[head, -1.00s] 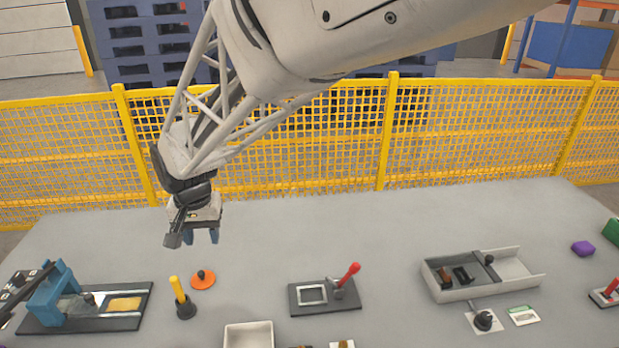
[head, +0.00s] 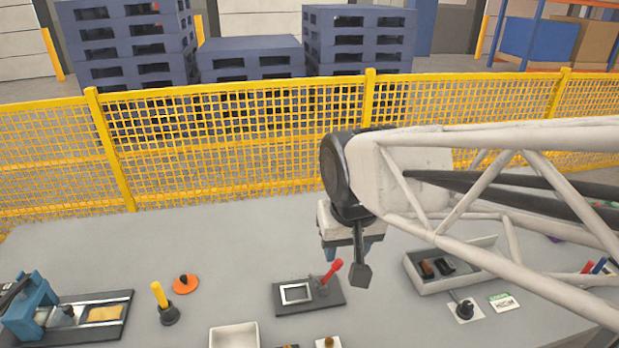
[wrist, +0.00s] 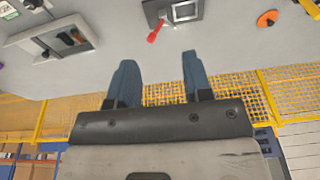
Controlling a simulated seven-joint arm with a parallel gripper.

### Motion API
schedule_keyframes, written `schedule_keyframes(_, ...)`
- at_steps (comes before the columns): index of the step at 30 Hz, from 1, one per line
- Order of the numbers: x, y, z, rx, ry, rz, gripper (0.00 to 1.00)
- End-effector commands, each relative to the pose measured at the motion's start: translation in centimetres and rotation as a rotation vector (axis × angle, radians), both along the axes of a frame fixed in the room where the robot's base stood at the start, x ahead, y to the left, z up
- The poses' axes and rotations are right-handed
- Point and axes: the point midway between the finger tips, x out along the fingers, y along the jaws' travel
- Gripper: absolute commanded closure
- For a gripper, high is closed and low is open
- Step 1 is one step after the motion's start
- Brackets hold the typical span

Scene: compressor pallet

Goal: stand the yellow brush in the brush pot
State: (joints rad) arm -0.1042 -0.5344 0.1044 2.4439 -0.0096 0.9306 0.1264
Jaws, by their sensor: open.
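My gripper (head: 350,251) is open and empty, above the back middle of the table, well to the right of the brush. In the wrist view my gripper (wrist: 158,62) shows two blue fingers apart with nothing between them.
An orange disc (head: 185,284) with a dark knob lies behind the pot. A blue-framed fixture (head: 28,305) is left of it, a white tray (head: 234,337) right. A red-lever plate (head: 310,296) and a grey divided tray (head: 415,270) lie farther right. A yellow fence (head: 230,150) stands behind.

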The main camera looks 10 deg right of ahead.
Motion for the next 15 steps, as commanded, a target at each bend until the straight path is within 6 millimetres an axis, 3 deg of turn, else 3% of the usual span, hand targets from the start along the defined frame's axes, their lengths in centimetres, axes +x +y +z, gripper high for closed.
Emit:
schedule_keyframes(6, -3.9, -3.0, -0.3, -0.015, -0.027, -0.007, 0.54)
schedule_keyframes(15, -5.4, -3.9, -0.6, -0.023, -0.036, -0.005, 0.54)
